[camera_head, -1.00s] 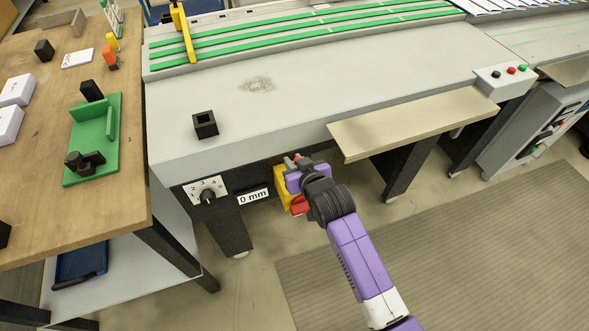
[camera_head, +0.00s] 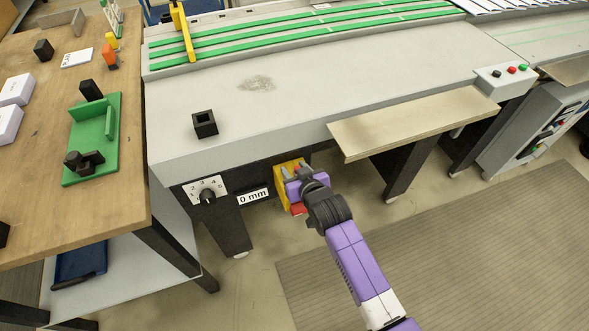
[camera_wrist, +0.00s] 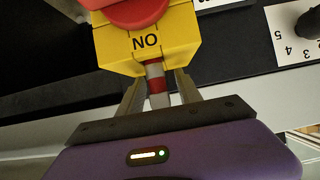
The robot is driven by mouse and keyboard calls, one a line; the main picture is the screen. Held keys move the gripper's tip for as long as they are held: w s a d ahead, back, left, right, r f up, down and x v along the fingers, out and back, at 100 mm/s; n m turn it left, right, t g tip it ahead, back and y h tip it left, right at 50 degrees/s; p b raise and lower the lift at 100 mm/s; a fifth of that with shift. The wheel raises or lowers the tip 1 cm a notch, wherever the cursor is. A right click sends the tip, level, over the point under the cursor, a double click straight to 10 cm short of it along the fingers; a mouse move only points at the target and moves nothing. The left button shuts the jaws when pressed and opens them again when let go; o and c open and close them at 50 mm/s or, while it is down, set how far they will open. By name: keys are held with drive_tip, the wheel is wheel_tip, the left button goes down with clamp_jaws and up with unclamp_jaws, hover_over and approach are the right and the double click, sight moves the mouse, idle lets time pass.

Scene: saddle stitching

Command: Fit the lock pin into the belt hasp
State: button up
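The yellow belt hasp block (camera_head: 280,178) is on the machine's front under its top edge. It also shows in the wrist view (camera_wrist: 170,48), marked "NO", with a red part (camera_wrist: 136,10) on it. The lock pin (camera_wrist: 155,84), grey with a red band, sticks out of the block's near face. Its inner end is hidden. My gripper (camera_wrist: 160,80) is open, with one finger on each side of the pin and a visible gap to it. In the head view my gripper (camera_head: 292,172) is right at the block.
A knob dial (camera_head: 207,191) and a "0 mm" label (camera_head: 253,196) are left of the block. A wooden table (camera_head: 120,212) with a green fixture (camera_head: 108,150) stands at the left. The floor in front is free.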

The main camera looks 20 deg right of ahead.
drive_tip(key=shift+s+r, duration=0.1)
drive_tip(key=shift+r, duration=0.1)
drive_tip(key=v, duration=1.1)
drive_tip(key=shift+s, duration=0.35)
drive_tip(key=shift+r, duration=0.15)
drive_tip(key=s+d+r+t, duration=0.1)
drive_tip(key=s, duration=2)
drive_tip(key=s+r+t, duration=0.1)
drive_tip(key=s+r, duration=1)
drive_tip(key=s, duration=0.2)
drive_tip(key=shift+s+r+t, duration=0.2)
drive_tip(key=shift+r+t, duration=0.1)
drive_tip(key=shift+r, duration=0.1)
